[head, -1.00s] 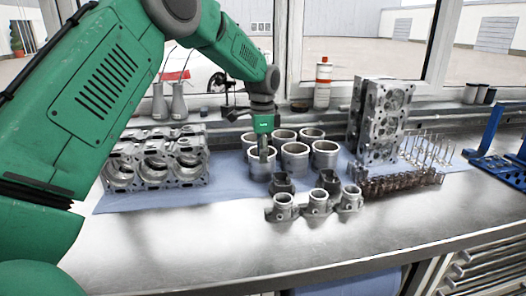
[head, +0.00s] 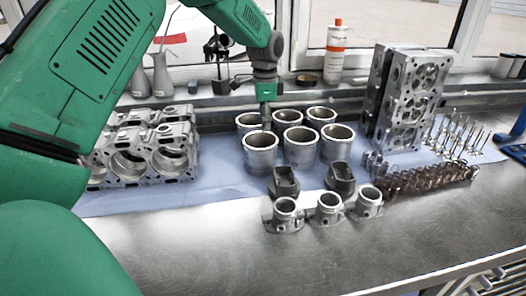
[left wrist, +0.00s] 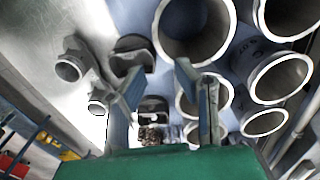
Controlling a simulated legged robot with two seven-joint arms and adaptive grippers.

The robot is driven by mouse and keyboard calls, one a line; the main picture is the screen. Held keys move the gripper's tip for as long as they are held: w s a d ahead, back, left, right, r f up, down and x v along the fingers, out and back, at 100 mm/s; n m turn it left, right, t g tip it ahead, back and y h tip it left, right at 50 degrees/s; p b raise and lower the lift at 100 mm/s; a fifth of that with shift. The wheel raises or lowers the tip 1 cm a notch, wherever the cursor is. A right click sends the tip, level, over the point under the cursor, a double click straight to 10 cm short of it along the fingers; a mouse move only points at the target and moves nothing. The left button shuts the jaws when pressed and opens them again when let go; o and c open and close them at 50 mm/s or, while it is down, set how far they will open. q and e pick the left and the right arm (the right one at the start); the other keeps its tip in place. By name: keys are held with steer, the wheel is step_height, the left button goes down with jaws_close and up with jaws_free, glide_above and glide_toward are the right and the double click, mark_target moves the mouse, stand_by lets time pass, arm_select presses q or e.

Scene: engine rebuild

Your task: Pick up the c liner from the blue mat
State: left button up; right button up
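Several grey cylindrical liners stand upright in two rows on the blue mat (head: 222,185). The front row has a left liner (head: 260,160), a middle one (head: 301,155) and a right one (head: 336,150). My right gripper is not in view.
An engine block (head: 140,165) stands left and a tall cylinder head (head: 405,100) right. The front bench (head: 210,250) is clear.

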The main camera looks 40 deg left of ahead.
mark_target(264, 149)
arm_select(q)
steer(key=f, duration=0.3)
steer(key=f+p, duration=0.1)
steer(key=f, duration=0.6)
steer(key=shift+s+f, duration=0.4)
steer(key=shift+w+f, duration=0.1)
steer(key=shift+f, duration=0.5)
steer(key=shift+a, duration=0.3)
steer(key=shift+a+f, duration=0.1)
steer(key=shift+a, duration=0.1)
jaws_close()
steer(key=shift+d, duration=0.1)
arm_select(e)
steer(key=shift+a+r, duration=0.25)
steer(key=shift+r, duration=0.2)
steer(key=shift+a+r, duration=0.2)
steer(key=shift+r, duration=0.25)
